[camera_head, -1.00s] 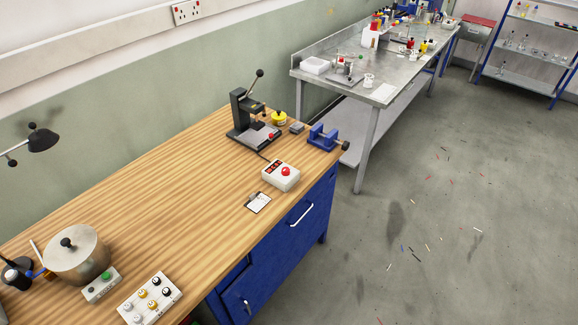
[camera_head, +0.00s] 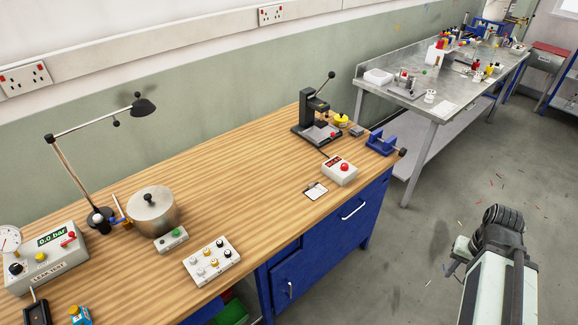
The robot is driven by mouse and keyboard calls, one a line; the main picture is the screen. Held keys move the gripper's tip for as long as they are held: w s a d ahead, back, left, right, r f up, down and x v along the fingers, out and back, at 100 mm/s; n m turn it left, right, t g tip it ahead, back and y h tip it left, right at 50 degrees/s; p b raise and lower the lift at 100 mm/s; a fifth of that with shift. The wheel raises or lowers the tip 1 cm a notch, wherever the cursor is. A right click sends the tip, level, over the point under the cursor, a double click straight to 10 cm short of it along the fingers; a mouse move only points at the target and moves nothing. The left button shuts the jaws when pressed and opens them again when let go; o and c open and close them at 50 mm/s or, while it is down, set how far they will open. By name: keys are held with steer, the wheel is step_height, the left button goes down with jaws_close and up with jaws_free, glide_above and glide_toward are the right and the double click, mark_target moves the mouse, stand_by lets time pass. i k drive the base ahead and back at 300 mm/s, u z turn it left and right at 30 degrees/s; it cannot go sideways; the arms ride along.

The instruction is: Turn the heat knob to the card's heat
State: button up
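I cannot pick out the heat knob for certain at this size. A nozzle gantry (camera_head: 407,84) seems to stand on the metal bench, with a white card or sheet (camera_head: 447,108) lying to its right near the front edge. Another small card (camera_head: 315,190) lies on the wooden bench in front of a box with a red button. Writing on both is too small to read. My arm is folded at the lower right, over the floor. My gripper (camera_head: 457,262) is small and partly hidden there, apart from both benches; its fingers are unclear.
The wooden bench (camera_head: 240,175) holds a lever press (camera_head: 318,120), a blue vice (camera_head: 381,142), a white panel of several knobs (camera_head: 211,262), a metal pot (camera_head: 152,210), a lamp (camera_head: 140,106) and a leak tester (camera_head: 47,257). The floor right of the benches is open, with small scattered bits.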

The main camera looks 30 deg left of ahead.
mark_target(344, 166)
steer(key=u, duration=1.95)
steer(key=i, duration=1.05)
steer(key=z, duration=0.05)
